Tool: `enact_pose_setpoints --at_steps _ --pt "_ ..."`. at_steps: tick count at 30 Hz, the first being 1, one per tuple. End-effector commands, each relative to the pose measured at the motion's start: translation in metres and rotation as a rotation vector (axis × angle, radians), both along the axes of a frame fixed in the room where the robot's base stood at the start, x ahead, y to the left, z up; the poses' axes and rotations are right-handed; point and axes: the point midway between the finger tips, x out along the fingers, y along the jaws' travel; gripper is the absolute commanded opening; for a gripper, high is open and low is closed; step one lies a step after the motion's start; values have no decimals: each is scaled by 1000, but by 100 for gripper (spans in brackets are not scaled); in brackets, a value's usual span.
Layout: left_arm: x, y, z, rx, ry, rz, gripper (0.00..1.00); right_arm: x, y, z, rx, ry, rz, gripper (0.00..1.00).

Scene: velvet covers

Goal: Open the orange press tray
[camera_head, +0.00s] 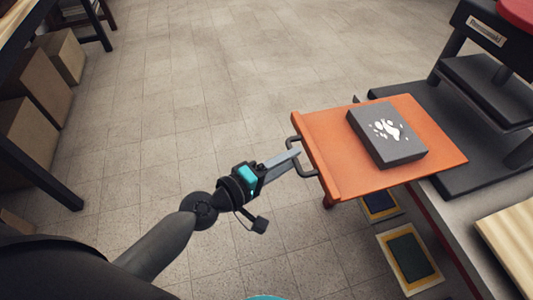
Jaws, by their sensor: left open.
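The orange press tray (330,165) juts out to the left from the dark press at the right. A dark grey block (391,140) with white marks on top lies on it. A dark handle (298,156) sticks out from the tray's left edge. My left gripper (297,160) comes in from the lower left, with its fingertips at the handle. Its jaws are open. I cannot tell whether the fingers touch the handle. My right gripper is not in view.
The press (490,90) stands on a grey table at the right, with a pale wooden board (515,240) near it. Framed items (410,258) lie below the table. Cardboard boxes (40,85) stand at the left by a dark-legged table. The tiled floor between is clear.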

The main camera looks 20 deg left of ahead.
Motion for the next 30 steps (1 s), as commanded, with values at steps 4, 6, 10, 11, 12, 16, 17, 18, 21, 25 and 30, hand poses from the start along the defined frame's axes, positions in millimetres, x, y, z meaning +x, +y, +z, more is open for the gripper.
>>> enact_pose_setpoints --at_steps 4,6,10,11,12,16,17,18,21,25,30 --pt "-3 2 0 0 0 0 47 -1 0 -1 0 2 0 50" --pt "-8 5 0 2 1 0 47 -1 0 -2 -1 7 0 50" --pt "-23 13 3 2 3 -3 47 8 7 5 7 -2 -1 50" --pt "-27 15 3 3 2 -2 47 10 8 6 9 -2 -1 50" --pt "-32 19 3 4 3 -2 47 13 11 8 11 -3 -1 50" --pt "-47 27 7 3 2 -3 47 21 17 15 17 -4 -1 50" --pt "-49 29 7 2 2 -2 47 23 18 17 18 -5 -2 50" --pt "-52 31 8 3 2 -1 47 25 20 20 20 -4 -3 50" --pt "-60 36 10 2 1 0 47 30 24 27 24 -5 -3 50" --pt "-69 41 12 2 1 -1 47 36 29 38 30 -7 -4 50" --pt "-78 47 14 3 1 1 47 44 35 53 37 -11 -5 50"
